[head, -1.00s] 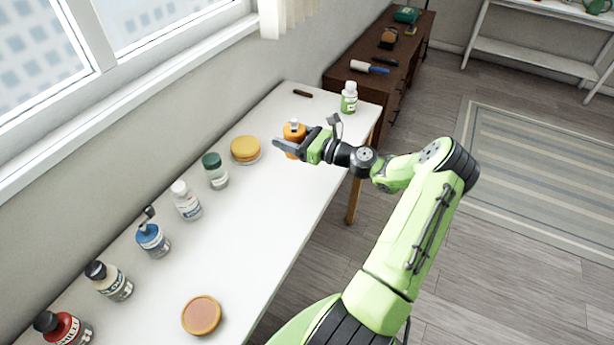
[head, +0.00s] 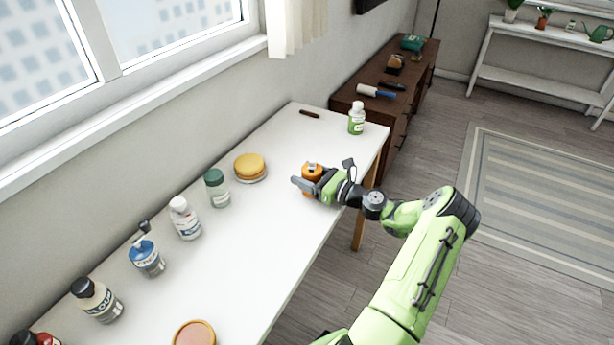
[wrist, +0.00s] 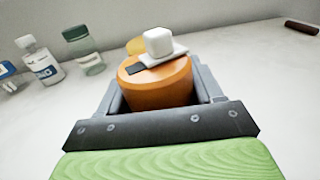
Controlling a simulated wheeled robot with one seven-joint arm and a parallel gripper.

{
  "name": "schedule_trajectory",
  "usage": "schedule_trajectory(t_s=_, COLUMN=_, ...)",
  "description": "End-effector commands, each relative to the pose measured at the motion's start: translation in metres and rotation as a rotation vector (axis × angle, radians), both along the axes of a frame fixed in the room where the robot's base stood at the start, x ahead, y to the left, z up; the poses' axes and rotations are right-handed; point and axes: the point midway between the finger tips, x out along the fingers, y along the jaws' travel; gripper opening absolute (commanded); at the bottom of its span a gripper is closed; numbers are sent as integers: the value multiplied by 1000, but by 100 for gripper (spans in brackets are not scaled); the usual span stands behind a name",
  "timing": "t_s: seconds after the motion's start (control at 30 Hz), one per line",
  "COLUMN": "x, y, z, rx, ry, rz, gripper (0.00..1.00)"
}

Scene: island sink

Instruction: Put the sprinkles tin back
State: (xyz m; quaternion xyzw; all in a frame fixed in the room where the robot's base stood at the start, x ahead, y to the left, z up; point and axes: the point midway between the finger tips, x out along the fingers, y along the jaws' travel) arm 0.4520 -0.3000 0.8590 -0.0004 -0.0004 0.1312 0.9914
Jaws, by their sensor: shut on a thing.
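My gripper (head: 309,184) is shut on an orange tin (head: 312,172) over the right part of the white table. In the wrist view the orange tin (wrist: 158,88) sits upright between the fingers, with a small white block and a dark patch on its top. No label shows on it, so I cannot read whether it is the sprinkles tin. Its base is hidden by the gripper, and I cannot tell whether it touches the table.
A yellow round tin (head: 250,167) stands left of my gripper, and a green-lidded jar (head: 216,188) and several bottles line the window side. A green bottle (head: 356,118) and a brown stick (head: 310,114) are at the far end. The table's middle (head: 255,235) is clear.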

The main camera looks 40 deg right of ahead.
Motion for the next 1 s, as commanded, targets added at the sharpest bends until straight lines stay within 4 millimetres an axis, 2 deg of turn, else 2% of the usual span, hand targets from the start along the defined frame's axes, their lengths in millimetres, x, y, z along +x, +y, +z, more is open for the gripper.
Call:
schedule_trajectory(t_s=0.07, x=0, y=0, z=-2, rx=0, ry=-1, rz=0, gripper=31)
schedule_trajectory(t_s=0.1, x=0, y=0, z=-3, rx=0, ry=0, rz=0, gripper=68)
schedule_trajectory(t_s=0.27, x=0, y=0, z=-2, rx=0, ry=0, rz=0, gripper=91)
schedule_trajectory(t_s=0.57, x=0, y=0, z=2, rx=-1, ry=0, rz=0, gripper=91)
schedule_trajectory(t_s=0.67, x=-16, y=-6, z=1, rx=2, ry=1, rz=-4, gripper=91)
schedule_trajectory(t_s=0.9, x=-78, y=-23, z=2, rx=2, ry=1, rz=-6, gripper=91)
schedule_trajectory(t_s=1.0, x=-99, y=-27, z=2, rx=1, ry=0, rz=-4, gripper=91)
